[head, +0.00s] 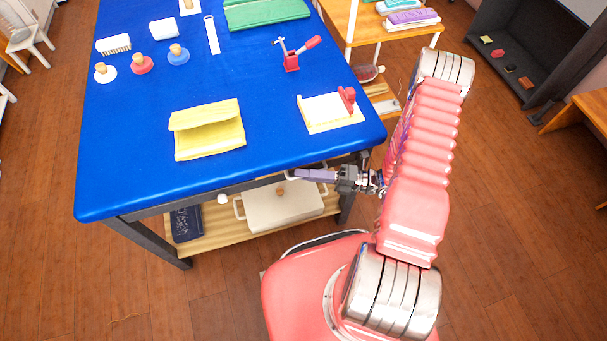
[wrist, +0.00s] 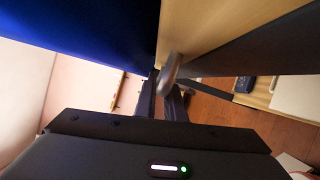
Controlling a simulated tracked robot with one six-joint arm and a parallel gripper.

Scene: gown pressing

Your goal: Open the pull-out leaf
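The blue-covered table (head: 255,110) stands ahead of me. In the wrist view, a pale wooden panel (wrist: 205,28), seemingly the pull-out leaf's front, lies just under the blue top. A rounded grey handle (wrist: 172,70) sticks out from it. In the head view, the pale handle (head: 322,165) shows only in part at the table's near edge, right of its middle. My gripper (head: 308,175) is at that edge with its fingers pointing left, at the handle. In the wrist view, its dark fingers (wrist: 165,103) are close together by the handle's near end. Whether they grip it is unclear.
Below the top, a wooden shelf (head: 215,240) holds a white lidded box (head: 280,207) and a dark blue item (head: 186,224). Table legs stand at the near corners. A folded yellow cloth (head: 207,128) and several tools lie on top. Floor left of my base is clear.

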